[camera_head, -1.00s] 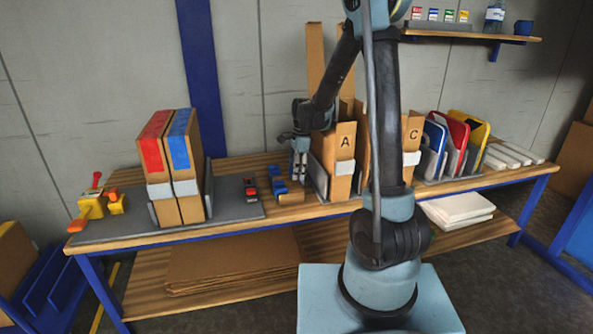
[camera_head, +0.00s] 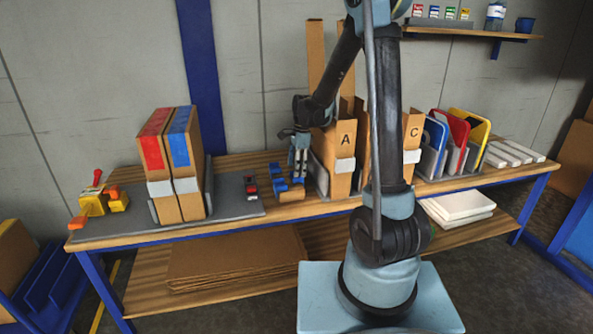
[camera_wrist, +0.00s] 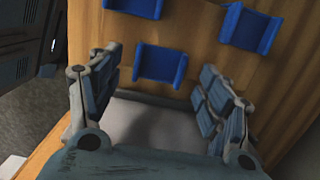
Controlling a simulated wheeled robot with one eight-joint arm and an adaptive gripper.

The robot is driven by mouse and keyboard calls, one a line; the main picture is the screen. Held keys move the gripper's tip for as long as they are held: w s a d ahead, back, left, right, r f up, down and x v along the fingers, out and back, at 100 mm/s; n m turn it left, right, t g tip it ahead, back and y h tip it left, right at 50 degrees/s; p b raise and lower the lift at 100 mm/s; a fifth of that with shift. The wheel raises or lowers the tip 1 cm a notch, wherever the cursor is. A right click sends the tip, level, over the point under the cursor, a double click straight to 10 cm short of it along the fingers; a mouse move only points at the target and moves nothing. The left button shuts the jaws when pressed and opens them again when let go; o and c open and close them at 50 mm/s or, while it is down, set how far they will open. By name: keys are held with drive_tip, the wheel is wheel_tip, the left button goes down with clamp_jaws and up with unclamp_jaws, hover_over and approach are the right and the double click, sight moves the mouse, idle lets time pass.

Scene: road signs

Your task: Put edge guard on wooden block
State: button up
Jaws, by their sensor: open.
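Several blue edge guards sit close together on the wooden table, left of box A. In the head view, one edge guard (camera_head: 279,185) is at the left and another (camera_head: 298,182) is just below my gripper (camera_head: 299,172), at or on a small wooden block (camera_head: 291,196). I cannot tell whether it is seated on the block. In the wrist view, blue edge guards (camera_wrist: 161,64) and (camera_wrist: 250,27) lie beyond my fingertips. My gripper is open, pointing down, with its fingers spread around a pale grey surface (camera_wrist: 150,120) that I cannot identify.
A small red item (camera_head: 250,185) lies on the grey mat (camera_head: 233,198) to the left. Tall cartons (camera_head: 168,155) stand further left. Box A (camera_head: 342,150) stands close to the right of my gripper. Flat cardboard (camera_head: 240,258) lies on the lower shelf.

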wheel_tip(320, 180, up, 12)
drive_tip(key=d, duration=0.1)
drive_tip(key=shift+w+d, duration=0.2)
idle(0.4)
